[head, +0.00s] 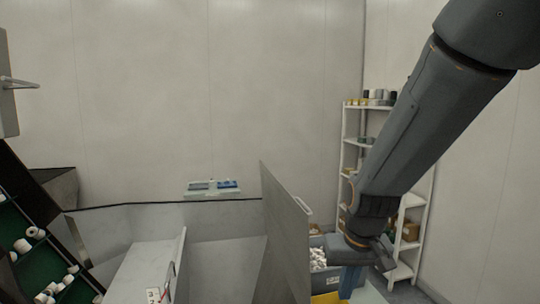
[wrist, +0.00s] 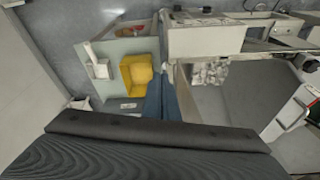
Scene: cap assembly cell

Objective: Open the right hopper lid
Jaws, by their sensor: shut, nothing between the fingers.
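A grey flat panel (head: 286,232), which looks like the right hopper lid, stands steeply raised right of centre in the head view. A pale handle (head: 303,206) shows at its upper right edge. My gripper (head: 349,283) points down to the right of this panel, apart from it in the picture. Its blue fingers (wrist: 168,98) are shut and empty in the wrist view. The lid cannot be clearly told apart in the wrist view. The hopper's inside is partly hidden behind the panel.
A grey bin of white caps (head: 318,258) and a yellow bin (wrist: 138,76) are close to my gripper. A white shelf rack (head: 350,130) stands behind my arm. Green-lined trays with white rolls (head: 30,240) are at far left. A small blue-topped tray (head: 212,187) sits at the back.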

